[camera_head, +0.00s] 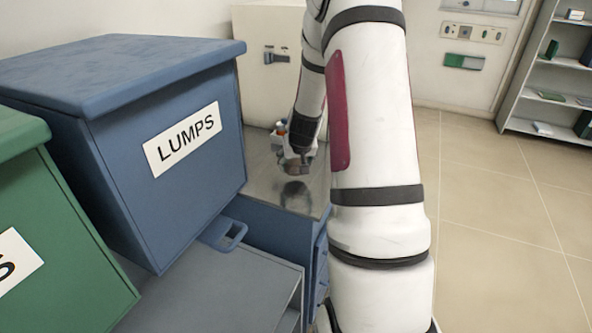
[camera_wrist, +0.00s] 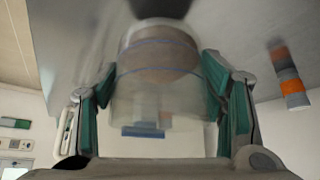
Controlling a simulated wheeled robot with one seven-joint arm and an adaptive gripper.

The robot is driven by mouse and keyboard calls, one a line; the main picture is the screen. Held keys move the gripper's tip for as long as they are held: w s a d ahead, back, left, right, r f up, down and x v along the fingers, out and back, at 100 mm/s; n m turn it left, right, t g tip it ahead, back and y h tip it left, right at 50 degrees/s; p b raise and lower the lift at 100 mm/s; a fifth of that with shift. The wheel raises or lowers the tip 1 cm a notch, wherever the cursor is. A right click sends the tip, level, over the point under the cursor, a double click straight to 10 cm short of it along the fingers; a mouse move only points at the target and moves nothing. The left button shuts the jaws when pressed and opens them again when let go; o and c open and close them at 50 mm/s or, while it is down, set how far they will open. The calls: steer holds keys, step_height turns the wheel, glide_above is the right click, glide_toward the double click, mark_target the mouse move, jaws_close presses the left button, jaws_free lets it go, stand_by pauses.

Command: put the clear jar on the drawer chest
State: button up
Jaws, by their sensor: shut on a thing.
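The clear jar (camera_wrist: 160,85) is between the green-padded fingers of my gripper (camera_wrist: 160,72) in the wrist view, and the fingers are shut on it. It looks see-through, with a brownish round end and a thin blue line around it. In the head view my gripper (camera_head: 297,160) is over the metal top of the blue drawer chest (camera_head: 262,168), with a dark reflection or shadow below it. The jar is small and partly hidden there. I cannot tell whether it touches the top.
A blue bin labelled LUMPS (camera_head: 175,150) stands left of the chest, with a green bin (camera_head: 55,230) nearer. Small bottles (camera_head: 280,128) stand at the back of the chest top. A pale cabinet (camera_head: 268,55) is behind. Open floor (camera_head: 490,220) lies right.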

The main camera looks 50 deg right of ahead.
mark_target(296, 170)
steer(key=shift+f, duration=1.5)
steer(key=shift+f, duration=0.2)
steer(key=o, duration=1.3)
steer(key=shift+r, duration=0.1)
steer(key=shift+r, duration=0.25)
steer(key=p+v, duration=0.1)
steer(key=v, duration=1)
steer(key=shift+s+a+r, duration=0.15)
steer(key=shift+s+r, duration=0.1)
steer(key=shift+s, duration=0.05)
